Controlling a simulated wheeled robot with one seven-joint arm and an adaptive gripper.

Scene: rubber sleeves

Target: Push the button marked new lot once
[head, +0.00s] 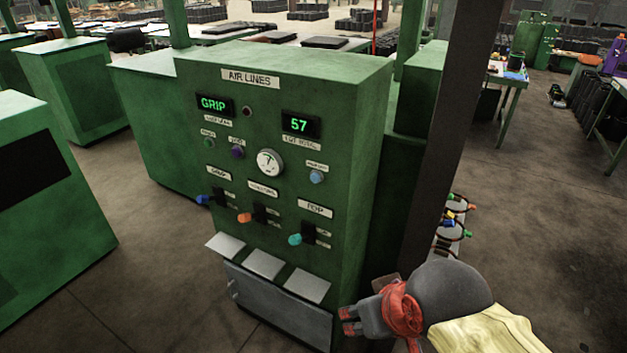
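A green cabinet (346,100) headed AIR LINES stands upright in the middle of the head view. Its front carries a green button (209,143), a purple button (237,152) and a light blue button (316,177). The small labels above these buttons are too blurred to read surely, so I cannot tell which says new lot. My gripper (348,320), with reddish fingertips and a red wrap behind them, is low at the right, in front of the cabinet's lower right corner. It is well below the buttons and apart from them. I cannot tell how far its fingers are parted.
Displays read GRIP (214,104) and 57 (299,124). A round gauge (269,163) sits between the buttons. Blue, orange (244,217) and teal (295,239) levers and sloping grey plates (263,264) jut out below. A dark post (453,130) stands right of the cabinet.

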